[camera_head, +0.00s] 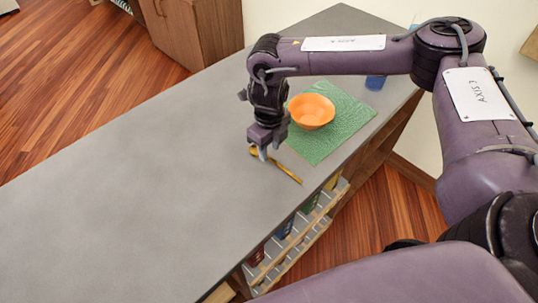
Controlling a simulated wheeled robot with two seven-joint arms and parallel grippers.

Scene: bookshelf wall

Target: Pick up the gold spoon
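The gold spoon (285,171) lies on the grey countertop (140,170), in front of a green mat. Its thin handle points toward the counter's near right edge, and its other end is partly hidden by my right gripper. My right gripper (263,153) points down with its fingertips right at or just above that far end of the spoon. I cannot tell whether the fingers touch or close on the spoon. My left gripper is not in view.
An orange bowl (311,111) sits on the green mat (350,116) just behind the spoon. Shelves with books (285,229) lie below the counter's edge. The counter's left part is clear.

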